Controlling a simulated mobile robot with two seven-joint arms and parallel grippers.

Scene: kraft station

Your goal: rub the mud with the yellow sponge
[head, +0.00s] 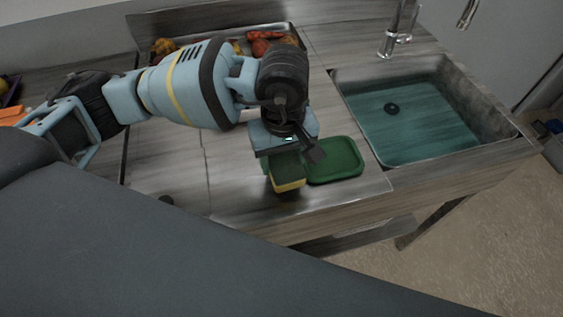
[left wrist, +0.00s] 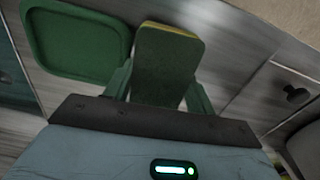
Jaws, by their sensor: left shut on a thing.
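The sponge (head: 287,174) has a dark green top and a yellow lower layer. My left gripper (head: 285,152) is shut on it, pointing down over the counter in the head view. In the left wrist view the sponge (left wrist: 166,62) sits between the two fingers, its green face towards the camera and a yellow edge at its far end. I cannot tell whether the sponge touches the counter. I cannot make out any mud in either view. My right gripper is not in view.
A green tray (head: 338,160) lies on the counter just right of the sponge. A sink (head: 420,115) with a faucet (head: 393,40) is further right. A metal tray (head: 215,31) of food stands behind my arm. A small dark round thing (head: 166,199) is at the left.

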